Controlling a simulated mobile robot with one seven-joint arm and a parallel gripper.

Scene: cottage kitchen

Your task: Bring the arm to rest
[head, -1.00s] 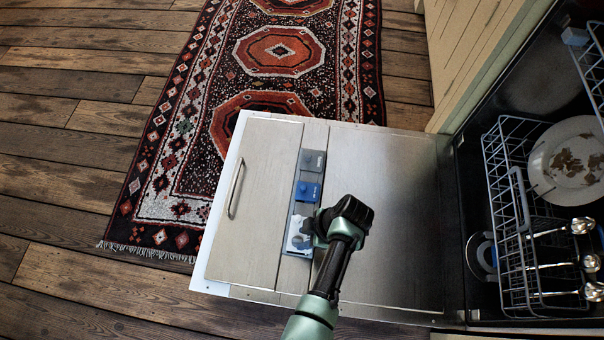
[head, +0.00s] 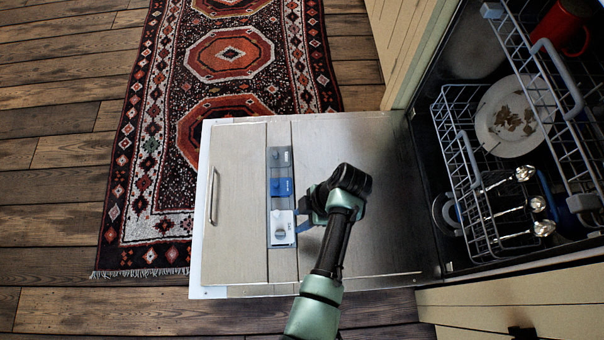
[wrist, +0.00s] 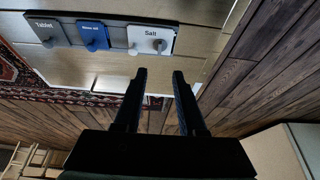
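My gripper (wrist: 157,80) is open and empty in the wrist view, its two dark fingers apart with door surface and floor seen between them. In the head view my gripper (head: 305,216) is over the lowered dishwasher door, just right of the white Salt lid. The dispenser strip on the door carries a grey Tablet lid (head: 280,157), a blue lid (head: 281,187) and the white Salt lid (head: 282,228). In the wrist view the Salt lid (wrist: 150,41) lies beyond the fingertips. I cannot tell the exact gap between fingers and lid.
The dishwasher door (head: 360,140) lies open and flat. The lower rack (head: 465,165) holds a dirty plate (head: 515,115) and several spoons. A red mug (head: 565,22) sits in the upper rack (head: 540,75). A patterned rug (head: 165,130) and clear wooden floor lie left.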

